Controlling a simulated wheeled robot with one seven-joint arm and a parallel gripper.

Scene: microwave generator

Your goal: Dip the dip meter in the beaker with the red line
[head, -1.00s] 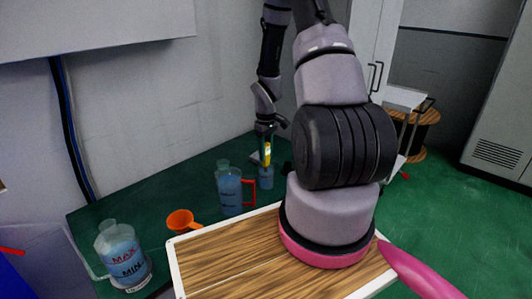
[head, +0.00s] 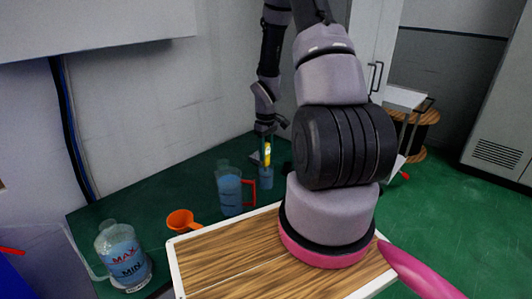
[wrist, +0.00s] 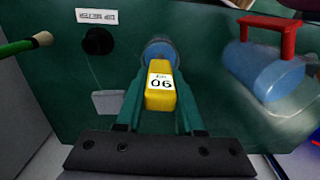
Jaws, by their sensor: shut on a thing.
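My gripper (wrist: 160,115) is shut on the yellow dip meter (wrist: 160,85), whose label digits read as 06 in the wrist view. In the head view the dip meter (head: 267,153) hangs upright below my gripper (head: 265,135). A small clear beaker (head: 266,179) with blue liquid stands on the green table directly below it. In the wrist view the beaker (wrist: 158,48) shows just beyond the meter. The meter's lower end is hidden or too small to tell whether it touches the liquid. I cannot make out a red line on this beaker.
A blue-filled jug with a red handle (head: 229,194) stands left of the beaker and also shows in the wrist view (wrist: 262,75). An orange scoop (head: 182,221) and a bottle marked MAX and MIN (head: 124,262) stand farther left. A wall lies behind.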

